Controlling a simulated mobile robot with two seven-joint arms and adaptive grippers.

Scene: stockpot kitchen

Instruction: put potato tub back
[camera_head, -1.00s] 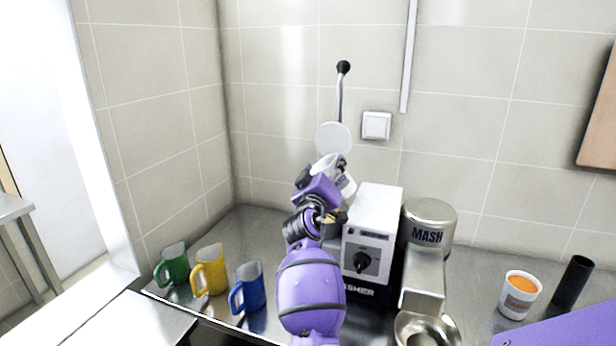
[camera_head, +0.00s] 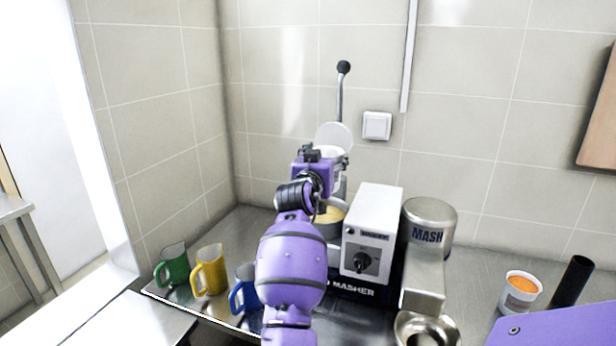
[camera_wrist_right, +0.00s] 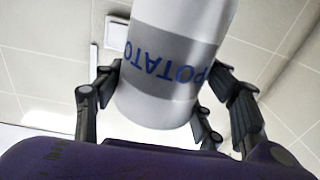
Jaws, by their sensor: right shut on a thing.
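The potato tub (camera_wrist_right: 172,60) is white with a grey band lettered POTATO, upside down in the right wrist view. My right gripper (camera_wrist_right: 165,105) is shut on it, with fingers on both sides. In the head view my right gripper (camera_head: 322,160) holds the tub above the masher's bowl, in front of the wall. The tub looks about upright there and is mostly hidden behind the gripper. Its contents cannot be seen. My left gripper is not in view.
The masher (camera_head: 370,240) stands just right of my arm, with yellow food in its bowl (camera_head: 330,214). A steel MASH container (camera_head: 428,225) is beside it. Green (camera_head: 172,265), yellow (camera_head: 209,270) and blue mugs stand left. An orange-filled tub (camera_head: 520,292) and black cylinder (camera_head: 572,282) stand right.

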